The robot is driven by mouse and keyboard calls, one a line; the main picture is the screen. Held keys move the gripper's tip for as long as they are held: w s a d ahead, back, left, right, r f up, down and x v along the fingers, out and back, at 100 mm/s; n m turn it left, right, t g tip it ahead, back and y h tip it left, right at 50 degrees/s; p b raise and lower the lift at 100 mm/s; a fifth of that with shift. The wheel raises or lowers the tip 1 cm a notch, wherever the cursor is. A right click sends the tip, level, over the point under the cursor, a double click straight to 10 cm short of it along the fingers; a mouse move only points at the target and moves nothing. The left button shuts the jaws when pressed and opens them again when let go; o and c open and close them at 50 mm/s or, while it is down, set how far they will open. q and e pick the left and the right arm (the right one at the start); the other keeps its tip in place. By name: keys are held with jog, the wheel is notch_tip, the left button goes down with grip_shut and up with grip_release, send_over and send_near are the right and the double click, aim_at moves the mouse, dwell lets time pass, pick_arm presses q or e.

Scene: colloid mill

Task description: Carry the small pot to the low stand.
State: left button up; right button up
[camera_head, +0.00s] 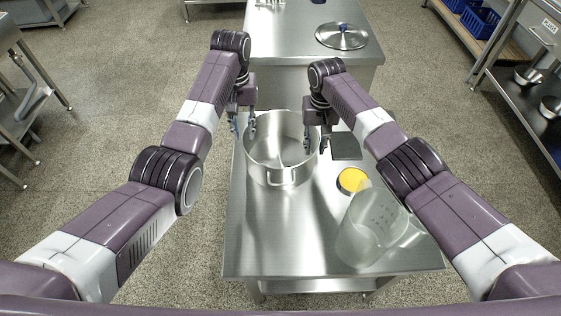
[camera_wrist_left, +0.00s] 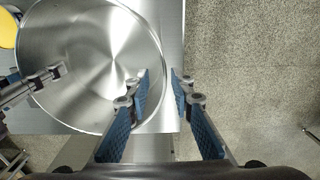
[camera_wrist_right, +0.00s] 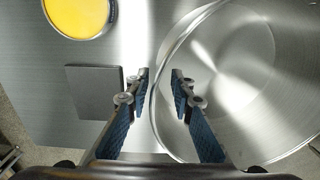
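A shiny, empty steel pot (camera_head: 285,176) stands upright on a steel table (camera_head: 262,245). My left gripper (camera_head: 244,128) is open at the pot's left side. In the left wrist view, the pot's rim (camera_wrist_left: 160,52) runs between its parted fingers (camera_wrist_left: 160,76). My right gripper (camera_head: 316,138) is open at the pot's right side. In the right wrist view, the pot's wall (camera_wrist_right: 168,50) passes between its fingers (camera_wrist_right: 160,74). Neither gripper visibly closes on the pot. I cannot tell which surface is the low stand.
A dark square plate (camera_head: 346,147), a round container with a yellow top (camera_head: 352,180) and a translucent jug (camera_head: 372,228) are right of the pot. A second steel table (camera_head: 285,45) behind bears a round lid (camera_head: 341,38). Shelves with pots (camera_head: 528,76) stand at right.

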notch_tip(320, 180, up, 7)
jog(key=shift+r, duration=0.1)
dwell(0.6)
